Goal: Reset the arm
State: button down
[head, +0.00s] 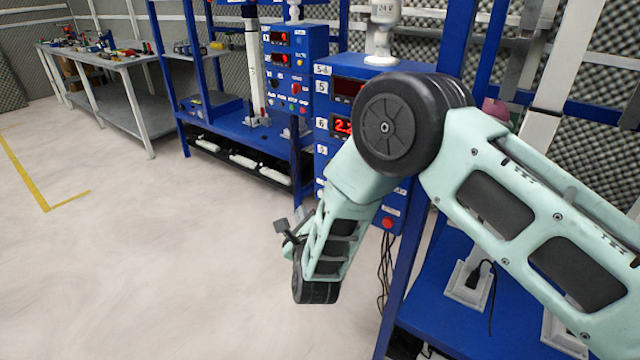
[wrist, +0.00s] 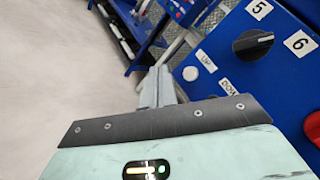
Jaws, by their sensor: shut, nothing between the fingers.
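My arm is pale green with dark joints and reaches in from the right of the head view. It bends at a large dark elbow joint, and its forearm points down to the lower middle. My gripper shows in the wrist view as grey fingers (wrist: 157,88) closed together, with nothing held. In the wrist view the fingers are beside a blue control panel (wrist: 225,65) with a black knob (wrist: 253,44) and labels 5, 6, UP and DOWN.
A blue cabinet with red displays (head: 345,88) stands behind my arm. Blue shelving (head: 235,125) with another control box (head: 290,60) stands farther back. A grey workbench (head: 105,60) with small items is at far left. The pale floor (head: 150,260) at left is clear.

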jog(key=s+a+r+n+g+y+p, duration=0.1)
jog(key=s+r+n+g+y+p, duration=0.35)
jog(key=s+r+n+g, duration=0.85)
jog(key=s+d+r+n+g+h+p, duration=0.2)
jog(key=s+d+r+n, duration=0.4)
jog(key=s+d+n, duration=0.3)
jog(key=s+d+r+n+g+h+p, duration=0.2)
jog(key=s+d+r+n+h, duration=0.2)
jog(key=s, duration=1.1)
jog(key=d+r+n, duration=0.2)
jog(key=d+n, duration=0.2)
jog(key=n, duration=0.2)
jog(key=shift+d+p, duration=0.35)
